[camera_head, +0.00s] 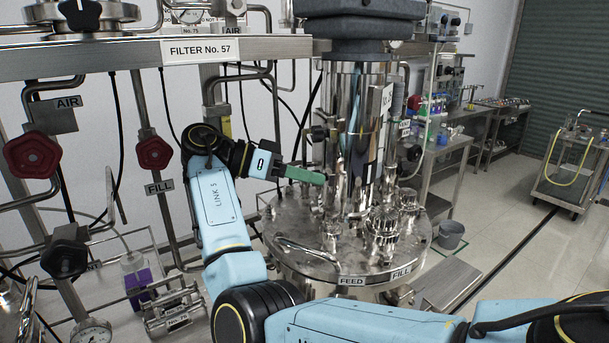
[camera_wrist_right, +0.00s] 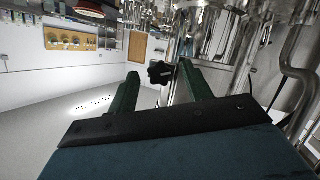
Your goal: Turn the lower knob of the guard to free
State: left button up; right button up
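My right gripper (camera_head: 318,180) has green fingers and reaches from the left toward the shiny upright guard cylinder (camera_head: 342,105) on the vessel. In the right wrist view its fingers (camera_wrist_right: 158,84) are open, spread apart. A black lobed knob (camera_wrist_right: 160,72) shows in the gap between the fingertips; I cannot tell whether it touches either finger. In the head view a dark knob (camera_head: 318,133) sits on the cylinder's left side above my gripper. No lower knob is clear there; the fingers may hide it. My left gripper is not in view.
The vessel lid (camera_head: 295,240) carries several fittings and a handle below my gripper. Red valve handwheels (camera_head: 31,155) and pipes stand at left under the FILTER No. 57 beam (camera_head: 130,58). A trolley (camera_head: 570,165) and a bucket (camera_head: 451,234) stand at right, with open floor between.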

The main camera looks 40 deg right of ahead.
jog(key=shift+r, duration=0.1)
notch_tip(320, 180, up, 10)
jog(key=shift+b, duration=0.45)
dwell(0.3)
